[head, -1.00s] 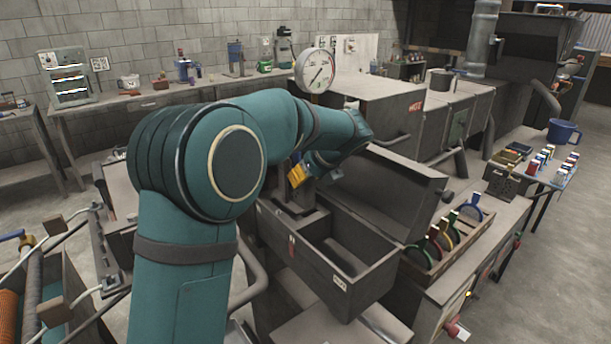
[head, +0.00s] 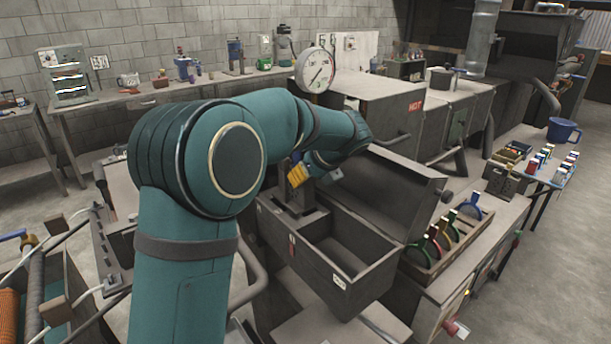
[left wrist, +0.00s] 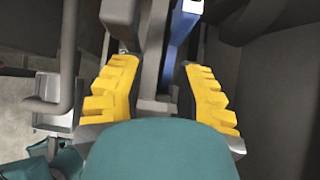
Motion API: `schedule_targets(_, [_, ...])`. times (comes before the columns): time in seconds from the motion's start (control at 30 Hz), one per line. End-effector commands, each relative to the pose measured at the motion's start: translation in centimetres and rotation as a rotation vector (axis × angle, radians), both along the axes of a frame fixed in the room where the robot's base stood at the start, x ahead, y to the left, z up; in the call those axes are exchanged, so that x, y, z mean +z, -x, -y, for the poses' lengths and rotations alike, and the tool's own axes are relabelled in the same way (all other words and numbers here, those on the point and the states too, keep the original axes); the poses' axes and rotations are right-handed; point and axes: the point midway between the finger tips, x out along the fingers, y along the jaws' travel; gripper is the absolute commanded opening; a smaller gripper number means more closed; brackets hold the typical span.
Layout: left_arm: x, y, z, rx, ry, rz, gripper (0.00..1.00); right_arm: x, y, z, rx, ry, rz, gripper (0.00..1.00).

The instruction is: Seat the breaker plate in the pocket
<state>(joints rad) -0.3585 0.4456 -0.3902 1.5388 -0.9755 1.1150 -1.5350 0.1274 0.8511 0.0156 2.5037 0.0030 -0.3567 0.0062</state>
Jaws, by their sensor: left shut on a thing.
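My left gripper (head: 300,174) is over the left end of an open grey box (head: 322,268), with a yellow pad showing. In the left wrist view its two yellow-padded fingers (left wrist: 160,97) stand apart on either side of a narrow grey and blue piece (left wrist: 182,42). The gripper is shut on this piece; whether it is the breaker plate I cannot tell. A dark upright part stands below the gripper at the box's left end. My arm and gripper hide part of that end, and I cannot make out the pocket clearly. My right gripper is not in view.
The box's raised lid (head: 395,190) stands behind it. A rack (head: 418,272) with several coloured ring-shaped pieces is to the right. A round gauge (head: 315,70) and a hot-marked cabinet (head: 365,105) are behind my arm. The floor at the far right is clear.

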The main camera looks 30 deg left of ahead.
Motion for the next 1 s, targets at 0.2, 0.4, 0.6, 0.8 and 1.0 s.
schedule_targets(0.2, [0.31, -0.06, -0.03, 0.000, -0.002, 0.004, 0.00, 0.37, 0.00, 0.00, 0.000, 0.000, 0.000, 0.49])
schedule_targets(0.4, [0.33, -0.07, -0.02, -0.002, -0.001, 0.005, 0.00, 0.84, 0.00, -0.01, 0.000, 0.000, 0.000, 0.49])
schedule_targets(0.6, [0.22, -0.07, -0.02, -0.002, -0.001, 0.005, 0.00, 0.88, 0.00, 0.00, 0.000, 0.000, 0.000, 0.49])
schedule_targets(0.8, [0.22, -0.06, -0.03, -0.001, -0.002, 0.004, 0.00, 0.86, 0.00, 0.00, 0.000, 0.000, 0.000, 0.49])
schedule_targets(1.0, [0.23, -0.06, -0.03, -0.001, -0.002, 0.004, 0.00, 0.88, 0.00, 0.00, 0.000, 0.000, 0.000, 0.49])
